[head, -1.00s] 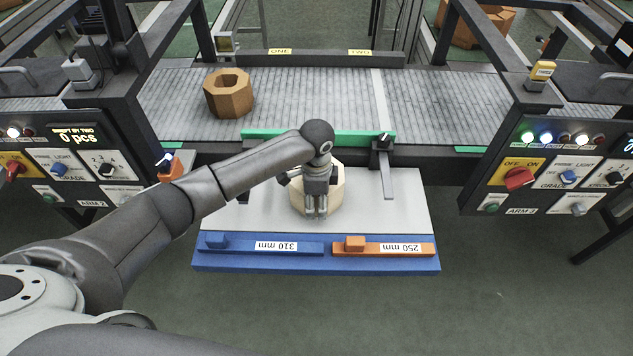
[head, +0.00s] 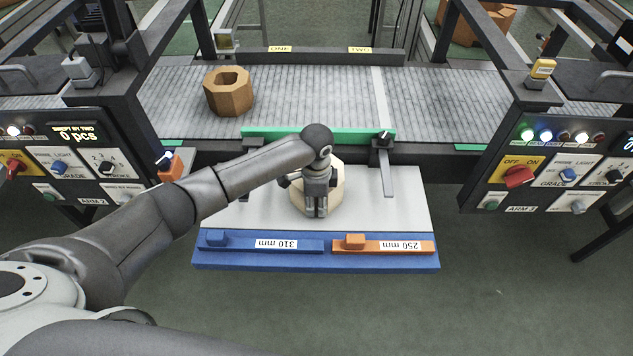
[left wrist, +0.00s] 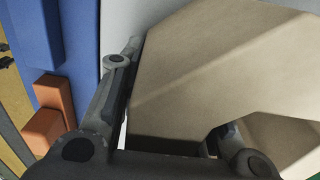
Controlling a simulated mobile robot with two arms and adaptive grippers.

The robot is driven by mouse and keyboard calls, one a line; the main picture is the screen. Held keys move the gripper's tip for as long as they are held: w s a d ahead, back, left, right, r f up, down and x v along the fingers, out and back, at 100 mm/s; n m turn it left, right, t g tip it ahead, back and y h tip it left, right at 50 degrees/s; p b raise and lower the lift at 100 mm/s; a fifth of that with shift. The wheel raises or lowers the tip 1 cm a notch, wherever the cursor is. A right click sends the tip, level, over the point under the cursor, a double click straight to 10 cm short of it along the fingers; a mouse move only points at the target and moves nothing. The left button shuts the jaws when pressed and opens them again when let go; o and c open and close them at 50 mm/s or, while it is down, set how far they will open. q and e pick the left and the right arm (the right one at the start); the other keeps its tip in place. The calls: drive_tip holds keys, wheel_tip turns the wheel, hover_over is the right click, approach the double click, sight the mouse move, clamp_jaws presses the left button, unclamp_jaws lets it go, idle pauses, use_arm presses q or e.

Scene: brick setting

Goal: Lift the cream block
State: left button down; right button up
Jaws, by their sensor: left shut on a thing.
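The cream block (head: 336,198) is a pale, many-sided block on the light grey plate, partly hidden behind my left gripper (head: 316,214). In the left wrist view the cream block (left wrist: 215,65) fills the upper right, with an opening at its lower right. One finger of my left gripper lies along its outer face and the other reaches into the opening, so the gripper is shut on the block's wall. The block appears to rest on the plate; I see no clear gap under it. My right gripper is not in view.
The plate (head: 400,215) has a blue front edge with a blue 310 mm bar (head: 225,243) and an orange 250 mm bar (head: 420,247). Behind it a conveyor (head: 310,95) carries a brown hollow block (head: 228,94). Control panels flank both sides. A dark stop arm (head: 385,170) stands right of the block.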

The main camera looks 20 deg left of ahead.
use_arm(q)
drive_tip(key=shift+w+r, duration=0.15)
